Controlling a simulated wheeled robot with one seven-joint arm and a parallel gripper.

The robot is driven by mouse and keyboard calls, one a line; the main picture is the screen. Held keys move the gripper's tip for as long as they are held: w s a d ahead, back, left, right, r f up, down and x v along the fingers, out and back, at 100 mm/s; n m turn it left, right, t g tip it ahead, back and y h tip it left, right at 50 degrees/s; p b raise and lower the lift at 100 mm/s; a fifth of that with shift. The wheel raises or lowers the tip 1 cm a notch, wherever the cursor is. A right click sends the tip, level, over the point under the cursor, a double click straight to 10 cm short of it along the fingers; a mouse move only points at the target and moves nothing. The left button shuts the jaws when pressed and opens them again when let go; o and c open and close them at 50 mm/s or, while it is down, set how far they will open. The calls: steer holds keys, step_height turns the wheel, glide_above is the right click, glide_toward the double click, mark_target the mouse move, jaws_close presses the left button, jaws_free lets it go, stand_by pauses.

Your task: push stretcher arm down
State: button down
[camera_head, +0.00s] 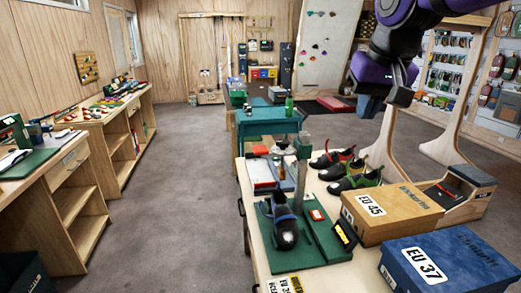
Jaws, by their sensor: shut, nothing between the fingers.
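A shoe stretcher stands on the near bench, with a green base (327,238) and an upright grey-green post (300,185) topped by a small block. A dark shoe with blue trim (284,226) sits on the base, left of the post. An arm of the stretcher is hard to make out; I cannot tell its angle. My gripper (388,95), dark with purple parts, hangs in the upper right, above and to the right of the post and apart from it. It is shut and empty.
An EU 45 box (390,212) and a blue EU 37 box (447,262) stand on the right of the bench. Several dark shoes (352,178) lie behind them. A teal table (268,122) stands farther back. Open floor (185,190) lies to the left.

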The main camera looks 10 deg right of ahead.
steer(key=w+a+m, duration=0.1)
steer(key=w+a, duration=0.2)
steer(key=w, duration=0.8)
steer(key=m+g, duration=0.3)
steer(key=m, duration=0.1)
glide_toward(260, 149)
steer(key=shift+w+a+h, duration=0.1)
steer(key=shift+a+h, duration=0.2)
steer(key=shift+h, duration=0.1)
steer(key=shift+f, duration=0.1)
steer(key=shift+w+d+f, duration=0.1)
steer(key=shift+w+f, duration=0.05)
steer(key=shift+f, duration=1.55)
steer(key=shift+w+d+f, duration=0.1)
steer(key=shift+w+f, duration=0.05)
steer(key=shift+f, duration=1.6)
